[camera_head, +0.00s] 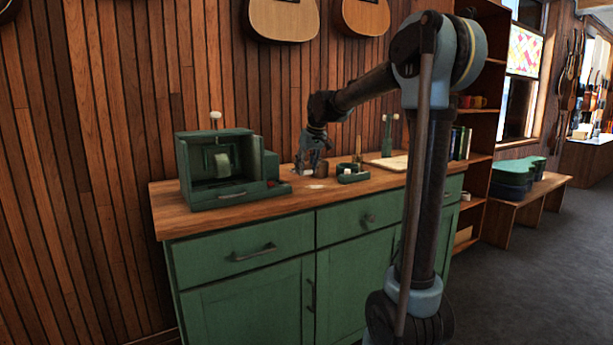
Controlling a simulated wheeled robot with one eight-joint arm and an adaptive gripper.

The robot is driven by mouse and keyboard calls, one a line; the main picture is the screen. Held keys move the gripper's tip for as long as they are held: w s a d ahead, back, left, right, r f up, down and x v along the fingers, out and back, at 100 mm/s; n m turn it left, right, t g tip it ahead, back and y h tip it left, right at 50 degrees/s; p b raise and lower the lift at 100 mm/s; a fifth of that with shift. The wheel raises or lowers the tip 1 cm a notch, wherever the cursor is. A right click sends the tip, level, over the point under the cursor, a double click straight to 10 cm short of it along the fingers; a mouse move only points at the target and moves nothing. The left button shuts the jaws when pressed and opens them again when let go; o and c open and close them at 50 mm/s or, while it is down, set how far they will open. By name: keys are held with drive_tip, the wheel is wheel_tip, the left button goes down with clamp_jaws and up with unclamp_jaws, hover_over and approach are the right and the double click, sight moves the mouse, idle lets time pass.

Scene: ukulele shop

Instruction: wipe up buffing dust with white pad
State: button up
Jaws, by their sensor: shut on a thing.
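My gripper (309,167) reaches down to the wooden counter top, between the green machine and a small green tray. It is shut on the white pad, which is small and mostly hidden at the fingertips, at or just above the wood; I cannot tell if it touches. A pale patch of buffing dust (318,186) lies on the counter just in front of the gripper, toward the front edge.
The green machine (216,165) stands left on the green cabinet's wooden top (230,213). The small green tray (353,178) holds a whitish item, right of the gripper. A dark cup (321,169) stands close beside the gripper. A pale board (390,162) lies farther right. Guitars hang above.

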drive_tip(key=shift+r, duration=1.2)
drive_tip(key=shift+s, duration=0.1)
